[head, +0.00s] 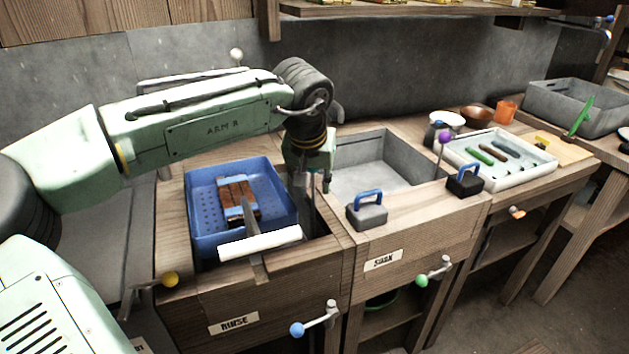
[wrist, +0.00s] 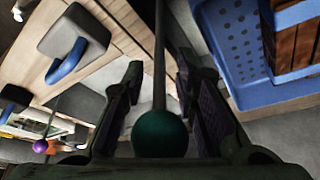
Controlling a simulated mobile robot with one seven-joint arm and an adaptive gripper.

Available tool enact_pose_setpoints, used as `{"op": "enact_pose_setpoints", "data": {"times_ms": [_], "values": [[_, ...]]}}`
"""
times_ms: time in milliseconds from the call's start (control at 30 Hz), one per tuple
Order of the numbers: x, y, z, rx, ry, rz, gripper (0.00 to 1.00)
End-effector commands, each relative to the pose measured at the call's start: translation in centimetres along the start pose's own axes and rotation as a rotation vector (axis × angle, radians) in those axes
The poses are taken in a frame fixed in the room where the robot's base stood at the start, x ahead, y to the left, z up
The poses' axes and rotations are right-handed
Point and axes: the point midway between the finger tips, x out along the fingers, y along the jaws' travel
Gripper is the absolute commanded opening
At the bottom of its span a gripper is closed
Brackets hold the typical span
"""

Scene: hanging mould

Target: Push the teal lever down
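The teal lever shows in the wrist view as a dark teal ball (wrist: 160,133) on a thin straight rod. The ball lies low in the middle of the picture, close to the palm. My gripper (wrist: 158,78) is open, with one finger on each side of the rod and ball. I see no clear closing on either. Whether a finger touches the ball cannot be told. In the head view my gripper (head: 311,190) points down between the blue basket and the grey basin. The teal ball is hidden there behind my wrist and fingers.
The blue perforated basket (head: 195,220) with brown blocks and a white-handled tool stands left of my gripper. A grey block with a blue handle (head: 367,212) sits at right, before the grey basin (head: 370,178). Levers with yellow (head: 169,279), blue (head: 297,329), green (head: 421,281) and purple (head: 445,138) balls are nearby.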

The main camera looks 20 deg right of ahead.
Motion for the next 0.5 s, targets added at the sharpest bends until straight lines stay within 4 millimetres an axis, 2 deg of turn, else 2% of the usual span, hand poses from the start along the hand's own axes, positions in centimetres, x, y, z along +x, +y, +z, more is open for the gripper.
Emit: {"op": "enact_pose_setpoints", "data": {"times_ms": [33, 367, 500], "values": [[0.0, 0.0, 0.01, 0.0, 0.0, 0.0, 0.23], [-0.02, 0.0, 0.02, 0.0, 0.0, 0.0, 0.01], [-0.02, 0.0, 0.02, 0.0, 0.0, 0.0, 0.0]]}}
